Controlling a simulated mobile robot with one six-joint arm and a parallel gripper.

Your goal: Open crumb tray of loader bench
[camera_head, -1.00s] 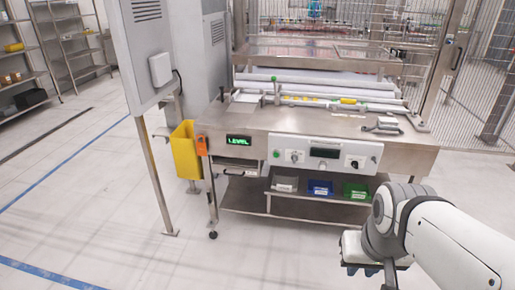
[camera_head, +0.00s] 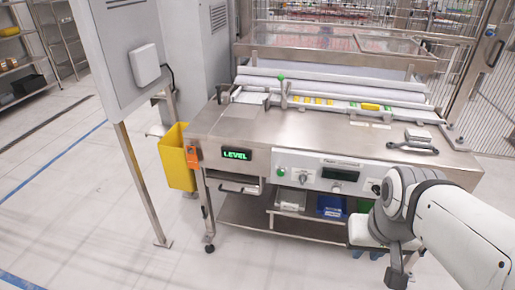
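The loader bench (camera_head: 315,139) is a steel table in the middle of the view. Below its green LEVEL display (camera_head: 236,154), at the left end of the front, is a steel drawer-like front with a bar handle (camera_head: 239,189). It looks like the crumb tray, and it seems to be shut. My gripper (camera_head: 394,277) hangs at the lower right, in front of the bench's right part and well away from that handle. Its fingers are dark and partly hidden, so I cannot tell whether they are open.
A yellow bin (camera_head: 178,158) hangs left of the bench, by an orange box (camera_head: 192,157). A grey cabinet on a leg (camera_head: 143,185) stands at the left. Grey and blue bins (camera_head: 331,205) sit on the lower shelf. The floor in front is clear.

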